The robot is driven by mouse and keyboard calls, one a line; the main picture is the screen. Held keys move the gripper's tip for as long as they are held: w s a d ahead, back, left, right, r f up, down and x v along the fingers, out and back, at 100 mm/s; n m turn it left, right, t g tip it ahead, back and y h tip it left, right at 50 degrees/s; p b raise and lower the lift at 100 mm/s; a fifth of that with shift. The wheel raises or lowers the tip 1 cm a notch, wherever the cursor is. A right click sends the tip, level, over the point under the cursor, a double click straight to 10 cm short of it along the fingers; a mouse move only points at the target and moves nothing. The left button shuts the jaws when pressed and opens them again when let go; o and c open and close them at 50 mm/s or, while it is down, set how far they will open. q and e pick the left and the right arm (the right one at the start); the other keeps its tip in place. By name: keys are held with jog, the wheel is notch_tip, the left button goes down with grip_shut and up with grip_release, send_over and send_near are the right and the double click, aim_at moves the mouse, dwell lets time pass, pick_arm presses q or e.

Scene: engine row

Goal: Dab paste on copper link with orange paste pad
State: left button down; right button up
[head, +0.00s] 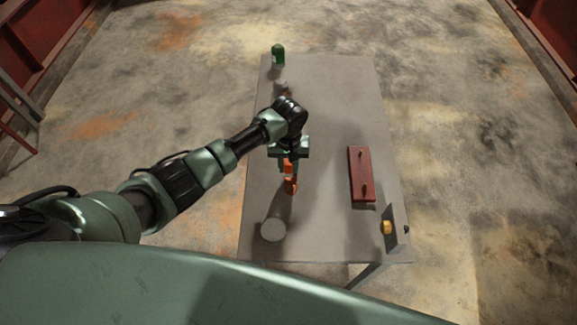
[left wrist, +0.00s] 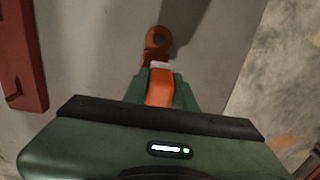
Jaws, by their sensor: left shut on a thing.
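My left gripper (head: 289,160) points down over the table and is shut on the orange paste pad (left wrist: 160,88). The pad's pale tip (left wrist: 160,65) sticks out past the fingers. The copper link (left wrist: 157,42), orange-brown with a round hole at its end, lies just beyond that tip in the left wrist view; the pad and fingers hide its other end. In the head view the link (head: 291,187) shows just below the gripper. I cannot tell whether the tip touches it. My right gripper is in neither view.
The grey table (head: 330,100) carries a red plate with two pegs (head: 360,175) at the right, a round grey disc (head: 273,230) at the near left, a yellow knob (head: 387,227) on a dark panel, and a green container (head: 278,54) at the far left. The far right is clear.

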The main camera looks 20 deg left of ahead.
pick_arm(q)
jog(key=shift+s+f, duration=0.15)
jog(key=shift+s, duration=0.45)
jog(key=shift+s+d+f, duration=0.1)
jog(key=shift+s+f, duration=0.05)
jog(key=shift+s, duration=0.1)
jog(key=shift+s+d, duration=0.2)
jog(key=shift+s, duration=0.45)
jog(key=shift+w+a+r+b, duration=0.15)
jog(key=shift+w+a+b, duration=0.05)
jog(key=shift+w, duration=0.7)
jog(key=shift+w+a+r+b, duration=0.15)
jog(key=shift+w+a+b, duration=0.05)
jog(key=shift+w, duration=0.65)
jog(key=shift+s+d+r+p, duration=0.15)
jog(key=shift+s+p, duration=0.25)
jog(key=shift+s, duration=0.05)
jog(key=shift+s+d+r+p, duration=0.1)
jog(key=shift+s+d+p, duration=0.05)
jog(key=shift+s+p, duration=0.25)
jog(key=shift+s+f, duration=0.1)
jog(key=shift+s, duration=0.2)
jog(key=shift+s+d, duration=0.15)
jog(key=shift+s, duration=0.25)
